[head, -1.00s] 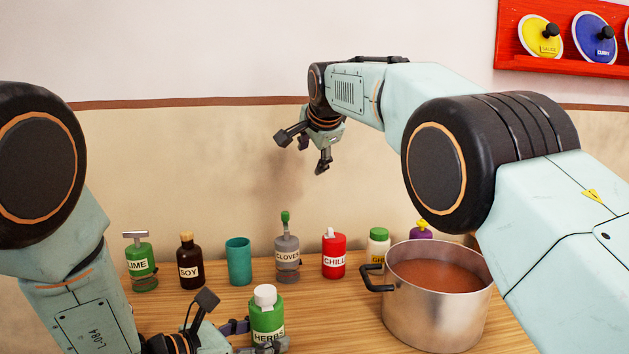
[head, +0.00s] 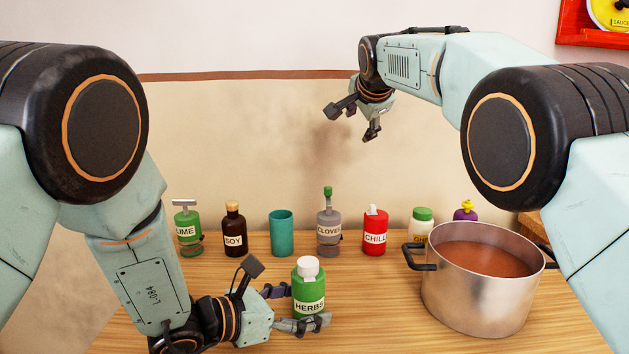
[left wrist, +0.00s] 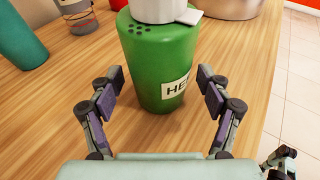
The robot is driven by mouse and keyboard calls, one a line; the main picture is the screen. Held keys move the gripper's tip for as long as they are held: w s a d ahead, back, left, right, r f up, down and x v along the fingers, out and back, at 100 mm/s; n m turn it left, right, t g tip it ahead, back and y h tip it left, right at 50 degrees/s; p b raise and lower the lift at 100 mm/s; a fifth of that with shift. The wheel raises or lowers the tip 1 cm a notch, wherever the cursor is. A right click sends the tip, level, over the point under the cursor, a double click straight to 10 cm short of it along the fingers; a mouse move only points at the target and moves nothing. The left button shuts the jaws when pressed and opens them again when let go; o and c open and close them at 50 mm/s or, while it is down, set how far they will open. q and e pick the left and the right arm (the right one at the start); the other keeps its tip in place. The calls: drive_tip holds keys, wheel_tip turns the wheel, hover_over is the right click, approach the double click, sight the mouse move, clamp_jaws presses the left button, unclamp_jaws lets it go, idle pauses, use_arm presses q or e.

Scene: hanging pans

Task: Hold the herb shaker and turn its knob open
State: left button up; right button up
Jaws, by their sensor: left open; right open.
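The herb shaker (head: 308,288) is a green bottle with a HERBS label and a white knob (head: 308,268) on top. It stands upright on the table. My left gripper (head: 296,307) is low at the table, open, with its fingers at either side of the shaker in the head view. In the left wrist view, the shaker (left wrist: 160,62) stands just ahead of the open left fingers (left wrist: 159,98), with a gap on each side. Small dark holes show on its top beside the white knob (left wrist: 160,10). My right gripper (head: 358,122) is open and empty, high in front of the wall.
Behind stand a green LIME bottle (head: 187,229), a SOY bottle (head: 233,232), a teal cup (head: 281,234), a grey CLOVES grinder (head: 329,236) and a red CHILI bottle (head: 375,236). A pot of red-brown soup (head: 475,300) stands to the right. Bare table lies between shaker and pot.

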use_arm(q)
drive_tip(key=v, duration=1)
drive_tip(key=shift+s+a+r, duration=0.1)
drive_tip(key=shift+a+r, duration=0.05)
drive_tip(key=shift+v, duration=0.8)
drive_tip(key=x, duration=1.2)
use_arm(e)
drive_tip(key=shift+s+a+f+g, duration=0.2)
drive_tip(key=shift+s+f+g, duration=0.1)
drive_tip(key=shift+s+f, duration=0.1)
drive_tip(key=shift+d, duration=0.1)
